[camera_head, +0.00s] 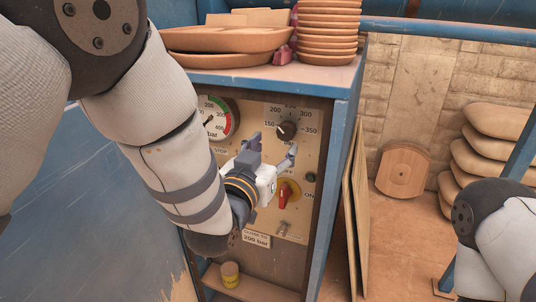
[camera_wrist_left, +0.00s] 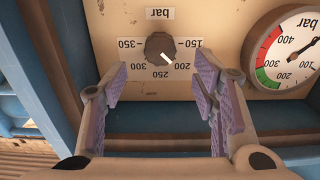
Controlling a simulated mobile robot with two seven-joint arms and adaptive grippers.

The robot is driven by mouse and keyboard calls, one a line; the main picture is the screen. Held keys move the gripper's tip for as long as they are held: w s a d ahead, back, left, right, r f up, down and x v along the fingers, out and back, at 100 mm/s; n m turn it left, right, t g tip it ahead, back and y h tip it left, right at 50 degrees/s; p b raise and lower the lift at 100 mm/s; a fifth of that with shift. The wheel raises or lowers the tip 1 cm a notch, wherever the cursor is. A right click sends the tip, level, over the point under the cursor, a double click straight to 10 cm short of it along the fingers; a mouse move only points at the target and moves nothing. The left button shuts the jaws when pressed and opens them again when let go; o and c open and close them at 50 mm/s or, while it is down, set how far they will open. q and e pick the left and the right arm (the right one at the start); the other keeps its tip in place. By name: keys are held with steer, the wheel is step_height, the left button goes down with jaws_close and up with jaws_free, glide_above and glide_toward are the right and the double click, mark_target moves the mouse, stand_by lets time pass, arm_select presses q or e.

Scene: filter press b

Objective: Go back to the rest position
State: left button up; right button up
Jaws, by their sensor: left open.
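My left gripper (camera_head: 272,150) is open in front of the control panel (camera_head: 262,112), its fingers pointing up toward the dark pressure knob (camera_head: 288,130). In the left wrist view, the open gripper (camera_wrist_left: 166,82) has its two purple-padded fingers apart with nothing between them. The knob (camera_wrist_left: 160,48) shows beyond the fingertips, upside down, and its white mark points close to 200. The gripper appears clear of the knob. My right arm (camera_head: 490,235) shows at the right edge, but its gripper is out of view.
A pressure gauge (camera_head: 217,118) sits left of the knob, and a red switch handle (camera_head: 284,194) sits below. Stacked plates (camera_head: 328,45) stand on the blue cabinet. A yellow-capped jar (camera_head: 230,275) is on the low shelf. Boards (camera_head: 354,220) lean right of the cabinet.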

arm_select(q)
steer(key=v, duration=0.3)
steer(key=shift+s+a, duration=0.1)
steer(key=shift+s, duration=0.15)
steer(key=s+a+f+n+g+y, duration=0.1)
steer(key=s+a+f+g, duration=0.25)
steer(key=f, duration=0.45)
steer(key=s+a+f+n+g+y, duration=0.1)
steer(key=s+a+f+g+y, duration=0.15)
steer(key=s+f, duration=0.45)
steer(key=s+a+f+g+y, duration=0.1)
steer(key=s+a+f+g, duration=0.2)
steer(key=f, duration=0.7)
steer(key=s+a+f+g, duration=0.3)
steer(key=s, duration=0.7)
steer(key=s+a+f+n+g, duration=0.1)
steer(key=s+a+f+g, duration=0.2)
steer(key=s, duration=0.6)
steer(key=s+a+f+n+g+y, duration=0.1)
steer(key=s+a+f+g, duration=0.2)
steer(key=s, duration=0.7)
steer(key=shift+s+a+f+g, duration=0.4)
steer(key=shift+f+g, duration=0.2)
steer(key=shift+g, duration=0.1)
steer(key=shift+w, duration=0.1)
